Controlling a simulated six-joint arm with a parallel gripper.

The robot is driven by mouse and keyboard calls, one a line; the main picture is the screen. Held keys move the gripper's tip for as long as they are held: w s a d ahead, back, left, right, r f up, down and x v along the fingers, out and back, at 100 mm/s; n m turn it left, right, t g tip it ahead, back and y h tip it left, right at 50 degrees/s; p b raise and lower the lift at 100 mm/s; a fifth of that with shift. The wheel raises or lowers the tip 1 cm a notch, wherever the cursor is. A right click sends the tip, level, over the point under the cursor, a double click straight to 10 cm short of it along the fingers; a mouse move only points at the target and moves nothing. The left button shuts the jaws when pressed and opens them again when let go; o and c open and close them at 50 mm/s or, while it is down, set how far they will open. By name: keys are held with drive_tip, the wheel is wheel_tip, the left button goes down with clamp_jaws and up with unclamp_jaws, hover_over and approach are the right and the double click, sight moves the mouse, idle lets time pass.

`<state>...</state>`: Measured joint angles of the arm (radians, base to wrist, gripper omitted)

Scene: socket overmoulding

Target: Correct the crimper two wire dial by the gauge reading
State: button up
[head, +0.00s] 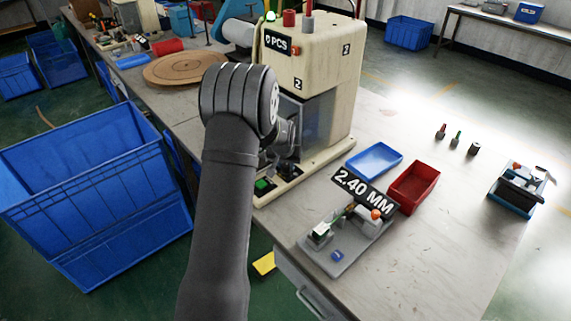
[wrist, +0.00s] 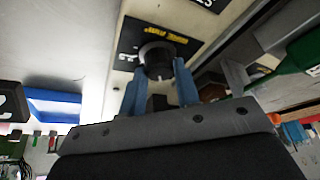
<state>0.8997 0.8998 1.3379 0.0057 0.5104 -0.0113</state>
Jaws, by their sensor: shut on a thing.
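The crimper two (head: 325,65) is a cream machine marked "PCS" and "2", with a green light lit on top. My gripper (wrist: 160,85) is at its front, and in the wrist view its two blue-grey fingers are closed on either side of a round black dial (wrist: 156,55). The dial sits on a black label plate (wrist: 185,45) with yellow lettering that I cannot read fully. In the head view my own arm hides the dial and the fingertips. The gauge (head: 345,235) stands on a grey base on the bench, and its display (head: 363,191) reads 2.40 MM.
A blue tray (head: 374,158) and a red bin (head: 413,187) lie beside the gauge. Several small connectors (head: 458,138) and a small device (head: 519,190) stand farther right. A large blue crate (head: 90,190) is at left. The bench's right part is mostly clear.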

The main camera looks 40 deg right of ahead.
drive_tip(key=shift+n, duration=0.4)
drive_tip(key=o, duration=1)
drive_tip(key=v, duration=1.7)
drive_tip(key=shift+s+d+r, duration=0.15)
drive_tip(key=shift+s+r, duration=0.05)
drive_tip(key=shift+s, duration=0.1)
drive_tip(key=shift+f, duration=0.1)
drive_tip(key=x, duration=1.7)
drive_tip(key=shift+w+f, duration=0.1)
drive_tip(key=shift+w, duration=0.2)
